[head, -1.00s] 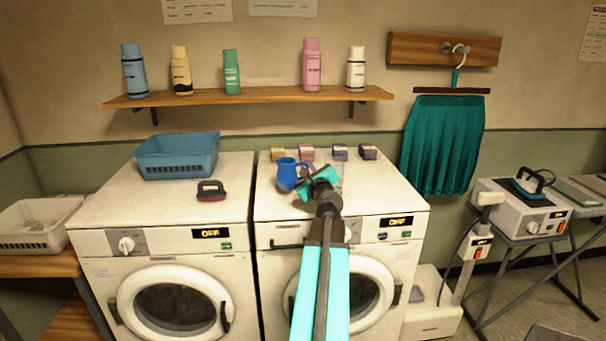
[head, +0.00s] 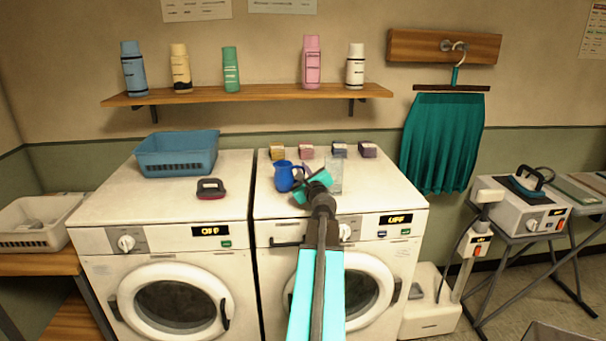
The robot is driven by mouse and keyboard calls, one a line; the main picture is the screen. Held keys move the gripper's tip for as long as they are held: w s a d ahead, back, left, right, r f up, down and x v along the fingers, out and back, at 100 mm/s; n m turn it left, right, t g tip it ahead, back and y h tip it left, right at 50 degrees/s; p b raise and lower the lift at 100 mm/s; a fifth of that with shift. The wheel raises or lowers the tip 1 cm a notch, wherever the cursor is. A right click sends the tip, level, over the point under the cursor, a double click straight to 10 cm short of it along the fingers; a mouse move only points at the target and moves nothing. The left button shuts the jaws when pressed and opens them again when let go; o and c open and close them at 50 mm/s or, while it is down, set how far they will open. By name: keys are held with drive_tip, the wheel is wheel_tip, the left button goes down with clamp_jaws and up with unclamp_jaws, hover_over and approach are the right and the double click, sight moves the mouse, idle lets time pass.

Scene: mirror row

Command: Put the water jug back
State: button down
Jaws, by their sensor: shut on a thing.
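The water jug (head: 283,178) is small and blue. It appears upright, above or on the white top of the right washing machine (head: 268,208). My gripper (head: 304,183) reaches in from the front and is shut on the jug at its right, handle side. The teal gripper parts hide some of the handle. I cannot tell whether the jug's base touches the machine top.
A clear container (head: 335,176) stands just right of my gripper. Several small boxes (head: 306,152) line the back of the machine top. A blue basket (head: 178,154) and a dark-handled brush (head: 210,189) sit on the left machine.

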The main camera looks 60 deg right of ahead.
drive_tip(key=shift+f, duration=0.4)
drive_tip(key=shift+f, duration=0.15)
drive_tip(key=c, duration=1.8)
unclamp_jaws()
drive_tip(key=shift+c, duration=0.2)
drive_tip(key=shift+s+a, duration=0.1)
drive_tip(key=shift+b+v, duration=0.55)
drive_tip(key=shift+v, duration=2.4)
drive_tip(key=shift+a+b, duration=0.1)
drive_tip(key=shift+b, duration=0.35)
drive_tip(key=b+v, duration=0.2)
drive_tip(key=b, duration=0.4)
drive_tip(key=shift+s+a, duration=0.25)
drive_tip(key=shift+s, duration=0.05)
drive_tip(key=shift+b, duration=0.55)
drive_tip(key=b+v, duration=0.1)
drive_tip(key=b, duration=0.5)
drive_tip(key=shift+s+a, duration=0.15)
drive_tip(key=shift+a, duration=0.05)
